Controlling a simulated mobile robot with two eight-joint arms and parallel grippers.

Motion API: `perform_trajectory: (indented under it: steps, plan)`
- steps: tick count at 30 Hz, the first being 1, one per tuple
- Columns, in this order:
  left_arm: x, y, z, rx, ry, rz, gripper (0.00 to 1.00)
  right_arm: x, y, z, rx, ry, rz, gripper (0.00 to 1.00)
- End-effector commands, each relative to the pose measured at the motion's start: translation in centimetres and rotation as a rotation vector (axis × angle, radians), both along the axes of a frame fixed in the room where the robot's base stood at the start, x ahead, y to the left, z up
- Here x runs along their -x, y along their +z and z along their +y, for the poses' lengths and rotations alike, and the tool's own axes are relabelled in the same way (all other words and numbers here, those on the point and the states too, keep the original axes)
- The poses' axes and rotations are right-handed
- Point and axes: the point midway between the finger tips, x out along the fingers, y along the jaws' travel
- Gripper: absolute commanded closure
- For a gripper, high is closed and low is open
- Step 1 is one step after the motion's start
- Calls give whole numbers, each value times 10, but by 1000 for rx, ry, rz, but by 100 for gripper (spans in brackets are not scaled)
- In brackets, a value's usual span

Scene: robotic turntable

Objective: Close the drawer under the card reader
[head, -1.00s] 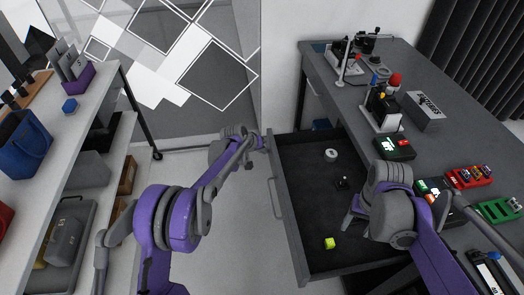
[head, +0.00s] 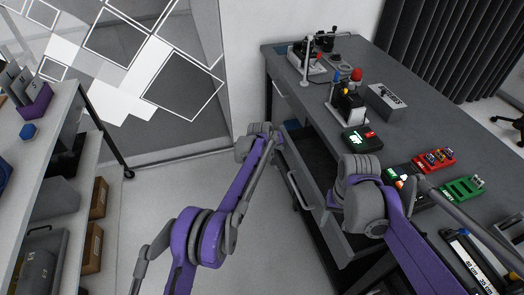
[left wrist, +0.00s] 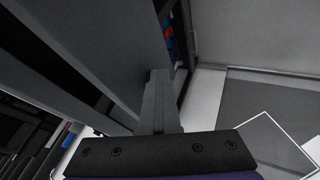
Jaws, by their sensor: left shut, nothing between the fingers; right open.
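The dark grey drawer (head: 318,218) is part of the grey workbench. A black device with a lit green screen, probably the card reader (head: 362,140), is on the bench top above. My left gripper (head: 277,138) is at the drawer's far end; its fingers are shut and empty in the left wrist view (left wrist: 160,100), close against a grey panel. Contact is unclear.
The bench top (head: 405,130) holds a grey box (head: 387,101), a red rack (head: 434,160), a green rack (head: 462,188) and other gear. A white shelf unit (head: 70,120) stands at the left. Clear floor (head: 180,190) lies between the shelf and the bench.

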Motion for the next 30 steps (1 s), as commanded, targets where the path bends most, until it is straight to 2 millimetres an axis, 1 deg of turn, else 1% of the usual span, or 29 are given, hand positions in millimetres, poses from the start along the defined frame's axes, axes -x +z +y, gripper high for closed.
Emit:
perform_trajectory:
  steps: [1,4,9,12,18,30]
  plan:
    - [-3,0,-13,0,-4,-1,100,0,0,0,0,0,0,39]
    - [-9,0,-30,1,-2,-1,100,0,0,0,0,0,0,39]
    - [-14,0,-50,1,0,-1,100,0,0,0,0,0,0,39]
    - [-15,0,-57,0,-1,-1,100,0,0,0,0,0,0,39]
    - [-15,0,-61,-1,0,-1,100,0,0,0,0,0,0,39]
    - [-15,0,-60,0,0,-1,100,0,0,0,0,0,0,39]
